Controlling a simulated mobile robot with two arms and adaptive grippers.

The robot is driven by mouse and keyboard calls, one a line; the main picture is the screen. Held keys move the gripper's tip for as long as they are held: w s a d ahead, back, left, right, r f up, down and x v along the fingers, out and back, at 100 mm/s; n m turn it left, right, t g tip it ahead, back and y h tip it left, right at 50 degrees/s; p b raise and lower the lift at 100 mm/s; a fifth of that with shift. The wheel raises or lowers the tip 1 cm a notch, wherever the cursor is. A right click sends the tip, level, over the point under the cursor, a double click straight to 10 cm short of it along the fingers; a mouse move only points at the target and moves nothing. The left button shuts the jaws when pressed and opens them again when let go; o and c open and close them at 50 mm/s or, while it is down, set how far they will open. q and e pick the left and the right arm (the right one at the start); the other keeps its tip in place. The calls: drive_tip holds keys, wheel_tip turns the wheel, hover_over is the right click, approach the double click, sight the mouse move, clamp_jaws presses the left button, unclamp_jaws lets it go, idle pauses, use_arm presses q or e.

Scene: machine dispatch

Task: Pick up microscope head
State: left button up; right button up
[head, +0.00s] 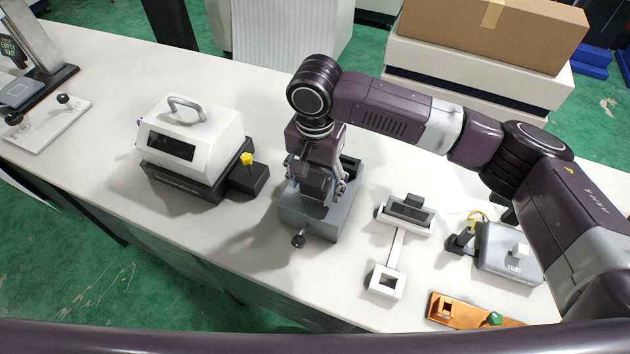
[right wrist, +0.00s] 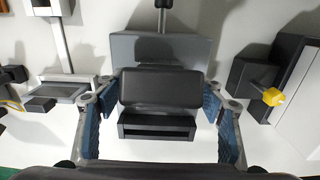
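A dark grey block (right wrist: 161,87) with a slotted lower part, probably the microscope head, sits at a grey base (right wrist: 135,48) in the right wrist view. In the head view the grey base (head: 322,222) stands mid-table, and my right gripper (head: 317,182) points down over it, hiding much of the block. In the right wrist view my right gripper (right wrist: 160,105) is open, its blue-padded fingers on either side of the block. Gaps show beside the block, so no grip is visible. My left gripper is not in view.
A white handled box (head: 190,135) on a black base with a yellow knob (head: 247,159) stands left. To the right are a white bracket (head: 397,245), a grey test box (head: 508,258) and an orange plate (head: 465,311). Clear white table (head: 240,260) lies in front.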

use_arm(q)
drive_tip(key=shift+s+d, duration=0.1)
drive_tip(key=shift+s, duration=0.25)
use_arm(e)
drive_tip(key=c, duration=1.4)
drive_tip(key=shift+r, duration=0.15)
